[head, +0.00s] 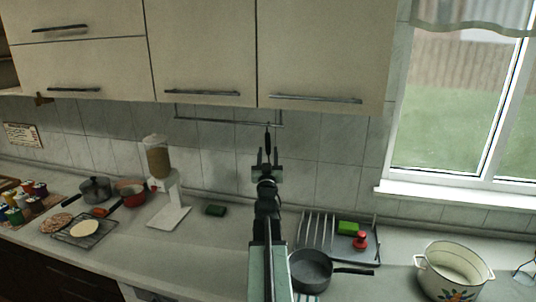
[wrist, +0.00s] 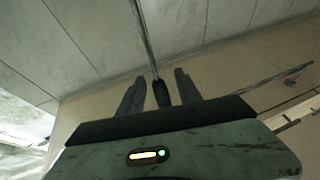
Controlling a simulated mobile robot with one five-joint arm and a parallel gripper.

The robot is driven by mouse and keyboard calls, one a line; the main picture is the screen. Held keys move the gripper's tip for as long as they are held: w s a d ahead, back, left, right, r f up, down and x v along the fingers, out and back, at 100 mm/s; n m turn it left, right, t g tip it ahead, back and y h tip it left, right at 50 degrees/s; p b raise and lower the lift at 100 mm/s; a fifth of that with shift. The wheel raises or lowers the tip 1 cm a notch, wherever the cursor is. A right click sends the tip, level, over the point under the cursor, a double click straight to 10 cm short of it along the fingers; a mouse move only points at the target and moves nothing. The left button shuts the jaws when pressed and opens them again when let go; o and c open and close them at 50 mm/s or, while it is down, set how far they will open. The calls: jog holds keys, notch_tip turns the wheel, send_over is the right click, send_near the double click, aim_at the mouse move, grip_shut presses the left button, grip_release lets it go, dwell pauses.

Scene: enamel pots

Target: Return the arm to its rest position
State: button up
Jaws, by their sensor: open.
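My gripper (head: 267,158) is at the end of my arm in the middle of the head view. The arm reaches forward over the counter, and the gripper points up toward the wall below the cabinets. Its two fingers are apart with nothing held between them. In the wrist view my gripper (wrist: 158,88) also shows its fingers spread. A dark hanging utensil (head: 268,140) on the wall rail shows just beyond the fingertips; I cannot tell how far behind them it is.
Cabinets (head: 200,60) hang above, with a metal rail (head: 225,122) below them. On the counter, a grey pan (head: 312,268) and a dish rack (head: 318,228) are right of my arm, near an enamel pot (head: 440,270).

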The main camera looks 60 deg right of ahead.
jog(key=b+v, duration=0.2)
jog(key=v, duration=0.5)
jog(key=shift+b, duration=0.3)
jog(key=shift+s+a+f, duration=0.1)
